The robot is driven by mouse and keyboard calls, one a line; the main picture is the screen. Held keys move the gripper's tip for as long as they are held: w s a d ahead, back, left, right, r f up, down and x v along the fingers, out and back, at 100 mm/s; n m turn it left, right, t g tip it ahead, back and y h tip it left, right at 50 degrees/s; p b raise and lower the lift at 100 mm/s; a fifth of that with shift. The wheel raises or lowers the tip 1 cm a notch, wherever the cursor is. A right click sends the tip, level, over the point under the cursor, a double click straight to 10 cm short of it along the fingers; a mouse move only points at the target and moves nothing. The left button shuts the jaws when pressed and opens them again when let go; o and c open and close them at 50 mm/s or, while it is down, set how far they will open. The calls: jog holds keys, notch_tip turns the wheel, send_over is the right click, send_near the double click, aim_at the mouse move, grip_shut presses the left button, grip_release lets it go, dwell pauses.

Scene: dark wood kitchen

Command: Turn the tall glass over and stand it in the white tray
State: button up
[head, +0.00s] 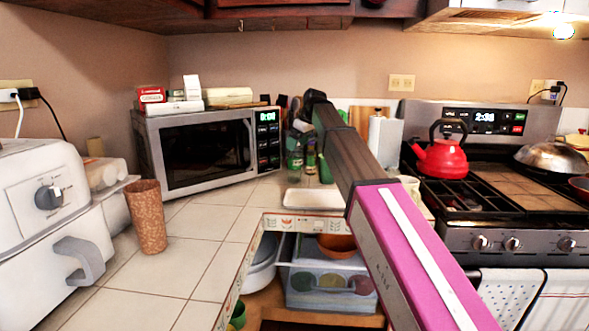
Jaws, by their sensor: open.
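The tall glass (149,220) is a brown, cork-textured tumbler. It stands on the tiled counter at the left, beside the white toaster oven, with its wider end up. My magenta and dark arm reaches from the lower right up to the middle, passing just right of the tray. Its far end is a dark joint above the counter's back. I cannot make out my gripper's fingers there. The glass stands apart from my arm.
A microwave (209,149) stands behind the glass. Green bottles (296,160) stand behind the tray. A red kettle (442,158) is on the stove. Counter tiles between glass and tray are clear.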

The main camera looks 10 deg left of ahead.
aim_at(294, 165)
jog(key=x, duration=0.5)
jog(key=shift+d, duration=0.15)
jog(key=c, duration=1.5)
